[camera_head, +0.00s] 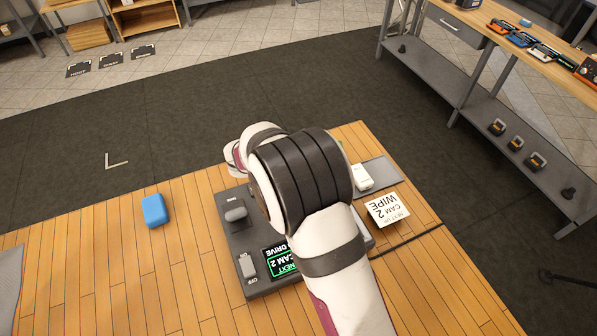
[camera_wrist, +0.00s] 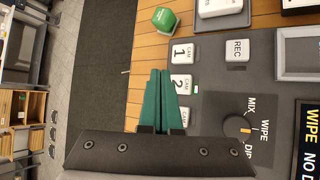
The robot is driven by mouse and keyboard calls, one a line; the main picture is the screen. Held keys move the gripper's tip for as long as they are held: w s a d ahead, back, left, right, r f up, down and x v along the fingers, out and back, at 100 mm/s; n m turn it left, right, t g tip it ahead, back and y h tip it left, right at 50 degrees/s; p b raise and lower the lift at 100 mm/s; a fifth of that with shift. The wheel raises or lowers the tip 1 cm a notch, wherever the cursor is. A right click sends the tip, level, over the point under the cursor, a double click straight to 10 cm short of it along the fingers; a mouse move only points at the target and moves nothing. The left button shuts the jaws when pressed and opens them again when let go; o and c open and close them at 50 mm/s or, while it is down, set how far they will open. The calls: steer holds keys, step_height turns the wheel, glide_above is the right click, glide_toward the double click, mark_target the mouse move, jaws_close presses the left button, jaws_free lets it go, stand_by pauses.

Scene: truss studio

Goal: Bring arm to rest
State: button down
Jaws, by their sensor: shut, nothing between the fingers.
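My gripper (camera_wrist: 160,76) shows in the wrist view with its two green fingers together and nothing between them. It is over or beside the edge of a dark grey control panel (camera_wrist: 212,82), close to the white CAM 1 button (camera_wrist: 184,54) and CAM 2 button (camera_wrist: 181,86). I cannot tell whether the fingers touch the panel. In the head view my white arm with its dark ribbed joint reaches over the panel (camera_head: 237,240) and hides much of it. The gripper is hidden there.
A blue block (camera_head: 155,210) lies on the wooden table (camera_head: 120,262), left of the panel. A card reading CAM 2 WIPE (camera_head: 388,210) lies on the right. A green block (camera_wrist: 163,19) shows in the wrist view. A workbench (camera_head: 470,42) stands at the far right.

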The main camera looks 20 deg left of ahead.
steer(key=shift+r, duration=0.7)
steer(key=shift+d, duration=0.1)
steer(key=s+d+r+m+g+h, duration=0.1)
steer(key=s+d+r+m+g, duration=0.15)
steer(key=d+m, duration=0.4)
steer(key=s+d+r+m+g+h, duration=0.1)
steer(key=s+d+r+m, duration=0.25)
steer(key=d, duration=0.55)
steer(key=s+d+r+m+g+h, duration=0.15)
steer(key=d+r+m, duration=0.25)
steer(key=d, duration=0.4)
steer(key=s+d+m+g+y, duration=0.1)
steer(key=s+d+m, duration=0.15)
steer(key=s, duration=0.25)
steer(key=s+d+r+m+g+y, duration=0.1)
steer(key=s+d+m, duration=0.1)
steer(key=s+m, duration=0.25)
steer(key=s+d+m+g+y, duration=0.1)
steer(key=s+d+m, duration=0.15)
steer(key=s, duration=0.25)
steer(key=s+a+m+g+y, duration=0.1)
steer(key=s+a+m+y, duration=0.2)
steer(key=s+m, duration=0.4)
steer(key=s, duration=0.3)
steer(key=shift+s+a+f+y, duration=0.25)
steer(key=shift+y, duration=0.1)
